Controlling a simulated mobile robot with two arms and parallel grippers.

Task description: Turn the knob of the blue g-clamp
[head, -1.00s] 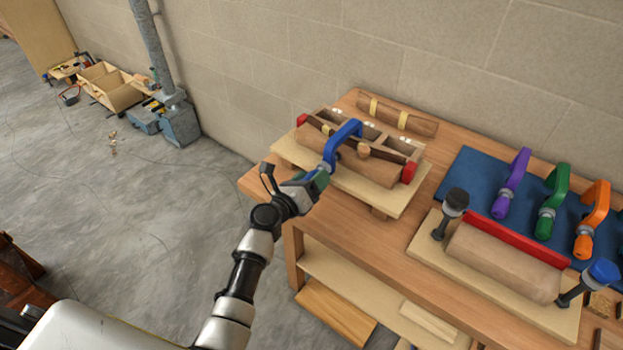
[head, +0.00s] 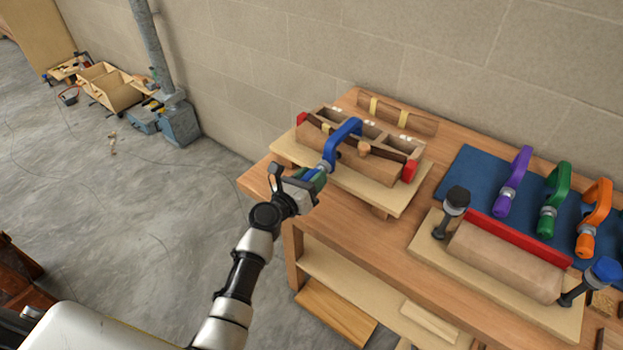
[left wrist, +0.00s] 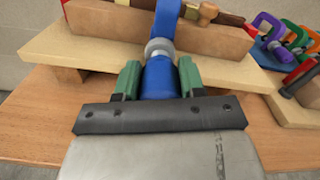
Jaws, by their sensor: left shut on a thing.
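The blue g-clamp (head: 343,139) sits over the wooden form on the bench, its bow reaching across the form's front block. Its blue knob (left wrist: 159,78) points toward me, below a grey collar, in the left wrist view. My left gripper (head: 315,180) is shut on the knob, with one green finger pad on each side of it (left wrist: 160,82). In the head view the gripper mostly hides the knob. My right gripper is not in view.
The form (head: 372,172) rests on a pale board (head: 394,203) with red end pieces. Purple (head: 512,183), green (head: 553,200) and orange (head: 594,218) clamps lie on a blue mat (head: 470,165) at right. Another form (head: 505,258) stands nearer. Floor left of the bench is open.

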